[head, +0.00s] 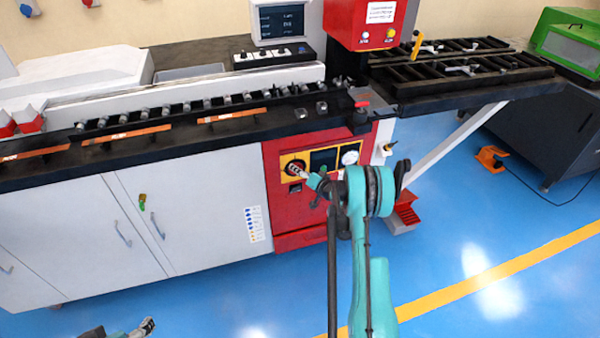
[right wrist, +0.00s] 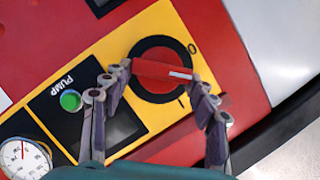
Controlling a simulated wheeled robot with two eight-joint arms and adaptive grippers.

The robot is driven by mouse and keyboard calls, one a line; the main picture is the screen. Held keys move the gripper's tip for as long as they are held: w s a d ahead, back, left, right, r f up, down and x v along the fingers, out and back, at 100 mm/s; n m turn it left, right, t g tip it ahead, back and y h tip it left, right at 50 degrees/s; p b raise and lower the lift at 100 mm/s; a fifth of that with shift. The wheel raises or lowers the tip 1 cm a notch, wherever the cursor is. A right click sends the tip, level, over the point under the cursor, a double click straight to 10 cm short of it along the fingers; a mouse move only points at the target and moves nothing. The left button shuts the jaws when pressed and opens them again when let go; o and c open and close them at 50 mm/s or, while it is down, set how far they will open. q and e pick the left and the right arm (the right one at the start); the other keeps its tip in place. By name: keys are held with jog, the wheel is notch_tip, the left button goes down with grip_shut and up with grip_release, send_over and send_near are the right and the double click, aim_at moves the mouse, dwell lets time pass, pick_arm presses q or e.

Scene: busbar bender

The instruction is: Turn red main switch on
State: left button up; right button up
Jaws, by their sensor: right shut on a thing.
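The red main switch (right wrist: 160,84) is a round knob with a raised red handle, set in a black ring on a yellow plate. The handle has a white mark at its right end in the right wrist view, pointing between the "0" and "I" labels. My right gripper (right wrist: 161,72) is shut on the handle, one finger at each end. In the head view the switch (head: 292,166) sits on the red front panel, partly hidden by my right gripper (head: 303,171). My left gripper (head: 148,325) is low at the bottom left, away from the machine, its fingers too small to read.
A green PUMP button (right wrist: 70,100) and a pressure gauge (right wrist: 24,158) are beside the switch. The black worktop (head: 190,130) overhangs the panel. White cabinet doors (head: 200,215) are to the left.

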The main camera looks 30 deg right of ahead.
jog(key=shift+d+f+m+t+y, duration=0.15)
jog(key=shift+m+t+y, duration=0.3)
jog(key=shift+m, duration=0.8)
jog(key=shift+f+m+t+y, duration=0.2)
jog(key=shift+m+t, duration=0.35)
jog(key=shift+m, duration=0.65)
jog(key=shift+d+f+m+t+y, duration=0.15)
jog(key=shift+m+t+y, duration=0.3)
jog(key=shift+m, duration=0.8)
jog(key=shift+a, duration=0.1)
jog(key=o, duration=1.2)
jog(key=shift+c, duration=0.2)
jog(key=s+d, duration=0.1)
jog(key=s, duration=0.6)
jog(key=shift+s, duration=0.25)
jog(key=shift+d, duration=0.1)
